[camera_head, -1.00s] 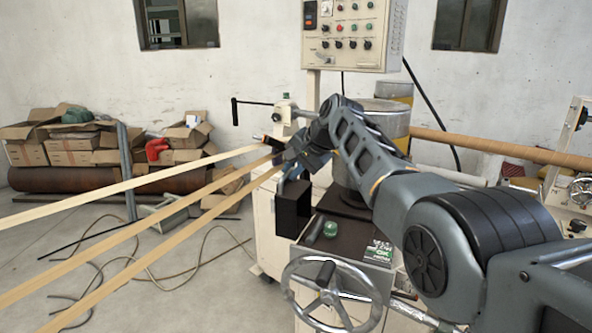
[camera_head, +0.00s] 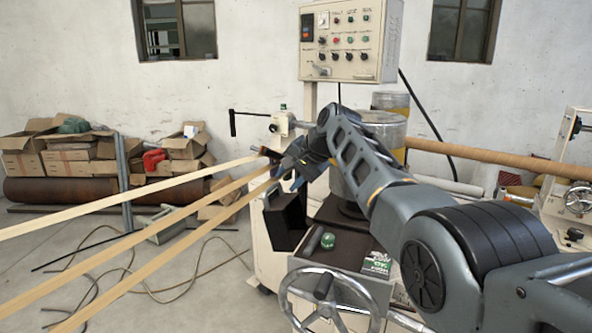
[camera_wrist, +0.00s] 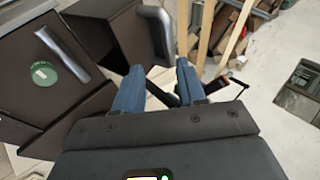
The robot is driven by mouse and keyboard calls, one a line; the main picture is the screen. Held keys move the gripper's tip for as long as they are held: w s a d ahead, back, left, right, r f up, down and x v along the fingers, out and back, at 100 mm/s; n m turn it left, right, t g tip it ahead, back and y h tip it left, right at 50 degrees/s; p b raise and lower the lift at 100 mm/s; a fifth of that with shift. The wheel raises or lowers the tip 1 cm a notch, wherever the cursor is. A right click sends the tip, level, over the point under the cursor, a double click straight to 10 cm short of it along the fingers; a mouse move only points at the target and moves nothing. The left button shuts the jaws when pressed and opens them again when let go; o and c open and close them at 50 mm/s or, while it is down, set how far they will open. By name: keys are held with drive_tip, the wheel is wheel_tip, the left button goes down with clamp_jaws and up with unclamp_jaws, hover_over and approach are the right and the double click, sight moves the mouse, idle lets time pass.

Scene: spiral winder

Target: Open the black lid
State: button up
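A black box-like part (camera_head: 286,222), which seems to be the black lid, is on the left side of the winder's body, below my gripper. It looks tilted in the head view. In the wrist view a dark panel (camera_wrist: 100,22) with a curved grey piece beside it lies ahead and left of my fingers; I cannot tell if it is the same part. My gripper (camera_head: 290,165) is above it near the strips, partly hidden by my arm in the head view. The wrist view shows the blue fingers (camera_wrist: 160,72) apart, with nothing clearly held between them.
Several long pale strips (camera_head: 130,198) run from the left to the machine, close to my gripper. A handwheel (camera_head: 330,300) and a green button (camera_head: 327,241) are in front. A control panel (camera_head: 345,40) stands behind. The left floor has hoses.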

drive_tip(key=v, duration=0.7)
drive_tip(key=shift+r+b, duration=0.2)
drive_tip(key=shift+b, duration=0.1)
drive_tip(key=shift+s+d, duration=0.1)
drive_tip(key=shift+s, duration=0.05)
